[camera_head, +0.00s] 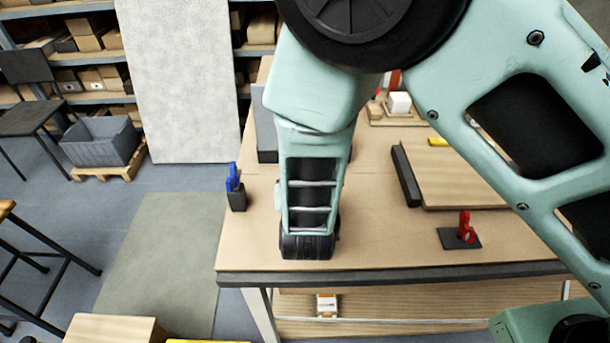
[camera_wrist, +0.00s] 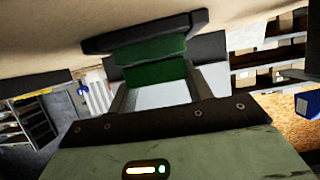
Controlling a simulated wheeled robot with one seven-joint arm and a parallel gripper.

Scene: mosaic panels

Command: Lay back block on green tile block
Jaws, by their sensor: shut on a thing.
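In the wrist view my gripper (camera_wrist: 155,82) is shut on a dark green block (camera_wrist: 150,73), which lies between its two fingers. A second, brighter green face (camera_wrist: 148,51) shows right beyond it, with a thin dark line between them. I cannot tell from this view whether the two are separate touching blocks, or which one is the back block. A dark bar (camera_wrist: 112,42) runs across just past the green faces. In the head view my arm hides the gripper and both green pieces.
The wooden workbench (camera_head: 255,235) bears a blue clamp (camera_head: 234,180) at left, a red clamp (camera_head: 466,228) on a dark plate, and a wooden board (camera_head: 470,180) with a dark strip (camera_head: 405,175) at right. A white block (camera_head: 399,102) stands farther back. The bench's front left is clear.

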